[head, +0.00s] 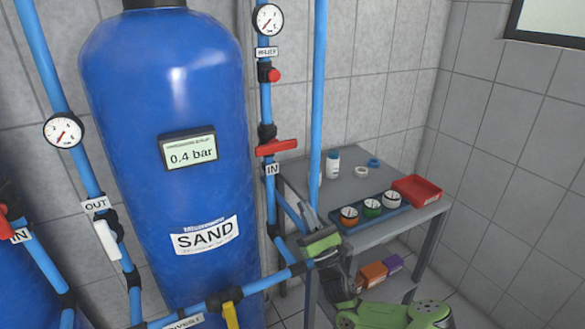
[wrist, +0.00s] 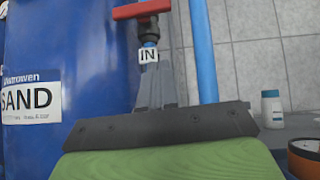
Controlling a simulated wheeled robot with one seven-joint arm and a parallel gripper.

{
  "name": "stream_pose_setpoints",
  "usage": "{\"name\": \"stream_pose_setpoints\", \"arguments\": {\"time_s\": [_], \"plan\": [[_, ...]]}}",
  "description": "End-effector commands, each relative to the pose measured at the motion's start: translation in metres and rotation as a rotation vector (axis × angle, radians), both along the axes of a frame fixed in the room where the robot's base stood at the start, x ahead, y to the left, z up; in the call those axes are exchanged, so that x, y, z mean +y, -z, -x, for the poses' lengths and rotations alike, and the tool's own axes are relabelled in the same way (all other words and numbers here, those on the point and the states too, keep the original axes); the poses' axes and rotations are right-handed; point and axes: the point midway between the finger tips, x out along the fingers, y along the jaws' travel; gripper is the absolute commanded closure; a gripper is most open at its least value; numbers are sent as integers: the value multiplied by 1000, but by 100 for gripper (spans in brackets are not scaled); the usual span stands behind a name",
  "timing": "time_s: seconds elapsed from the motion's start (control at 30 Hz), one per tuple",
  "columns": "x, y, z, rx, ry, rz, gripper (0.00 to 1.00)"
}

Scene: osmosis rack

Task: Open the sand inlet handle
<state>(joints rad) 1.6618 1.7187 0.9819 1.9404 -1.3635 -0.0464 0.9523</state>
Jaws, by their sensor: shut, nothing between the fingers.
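The sand inlet handle (head: 277,147) is a red lever on the blue pipe just above an IN label (head: 272,169), right of the blue SAND tank (head: 165,120). It lies crosswise to the upright pipe. In the wrist view the handle (wrist: 140,9) is at the top edge, partly cut off, above the IN label (wrist: 148,55). My gripper (head: 286,188) is below the handle, pointing up toward it and apart from it. In the wrist view my gripper's grey fingers (wrist: 155,75) are together, with nothing held, and overlap the pipe below the label.
A blue upright pipe (head: 319,90) stands close right of the handle. A red relief knob (head: 273,75) and a gauge (head: 268,18) sit above the handle.

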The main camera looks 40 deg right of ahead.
Motion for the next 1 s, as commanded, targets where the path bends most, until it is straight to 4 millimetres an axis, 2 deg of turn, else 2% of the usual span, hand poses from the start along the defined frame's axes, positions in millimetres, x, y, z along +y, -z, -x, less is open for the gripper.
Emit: {"name": "stream_pose_setpoints", "arguments": {"time_s": [0.03, 0.1, 0.47, 0.57, 0.93, 1.0], "plan": [[-10, 6, 8, -19, 24, -33, 100], [-17, 6, 13, -33, 40, -53, 100], [-18, 2, 9, -33, 39, -51, 100], [-20, -9, -1, -33, 37, -48, 100], [-36, -66, -56, -34, 39, -47, 100], [-36, -80, -56, -34, 38, -48, 100]]}}
